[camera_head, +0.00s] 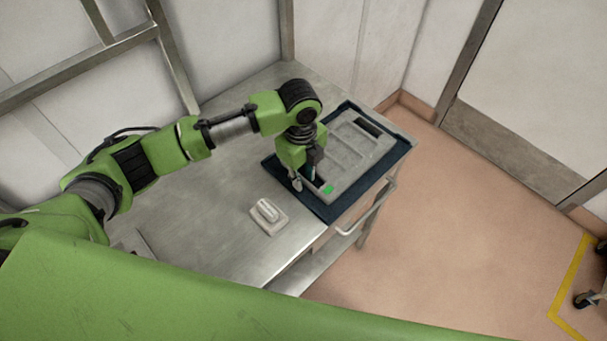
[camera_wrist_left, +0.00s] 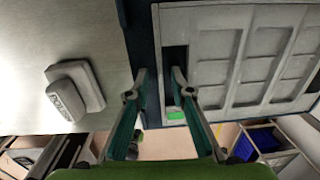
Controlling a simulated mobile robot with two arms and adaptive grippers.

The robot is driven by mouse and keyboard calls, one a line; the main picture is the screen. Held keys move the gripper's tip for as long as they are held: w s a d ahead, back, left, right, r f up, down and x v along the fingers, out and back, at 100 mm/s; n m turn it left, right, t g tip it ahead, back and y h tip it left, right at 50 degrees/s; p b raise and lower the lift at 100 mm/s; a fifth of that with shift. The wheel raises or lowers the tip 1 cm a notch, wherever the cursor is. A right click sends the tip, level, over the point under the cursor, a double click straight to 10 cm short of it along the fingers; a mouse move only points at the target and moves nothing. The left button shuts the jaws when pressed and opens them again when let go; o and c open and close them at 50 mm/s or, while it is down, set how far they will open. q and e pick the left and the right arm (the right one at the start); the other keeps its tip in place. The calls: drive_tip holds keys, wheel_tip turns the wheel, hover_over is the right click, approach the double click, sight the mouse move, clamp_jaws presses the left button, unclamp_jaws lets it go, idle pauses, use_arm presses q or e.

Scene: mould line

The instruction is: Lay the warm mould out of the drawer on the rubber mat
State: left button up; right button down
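The mould (camera_head: 349,160) is a flat grey block with shallow recesses and a green mark near one corner. It lies on the dark blue rubber mat (camera_head: 327,211) on the metal table, and also shows in the left wrist view (camera_wrist_left: 246,50). My left gripper (camera_head: 306,184) points down at the mould's near-left edge. In the left wrist view its fingers (camera_wrist_left: 160,72) are apart, one outside the edge and one over the dark slot beside it. Contact with the edge is unclear. My right gripper is not in view. I cannot see inside a drawer.
A small pale block on a plate (camera_head: 268,214) sits on the table left of the mat; it has lettering in the wrist view. A metal handle (camera_head: 368,209) juts from the table's right side. Bare metal tabletop (camera_head: 205,215) lies to the left. A blue crate (camera_wrist_left: 265,139) shows below.

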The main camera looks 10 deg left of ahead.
use_arm(q)
drive_tip(key=shift+r, duration=0.25)
wheel_tip(320, 180, up, 12)
drive_tip(key=b, duration=0.3)
drive_tip(key=shift+s, duration=0.2)
drive_tip(key=shift+a+f, duration=0.1)
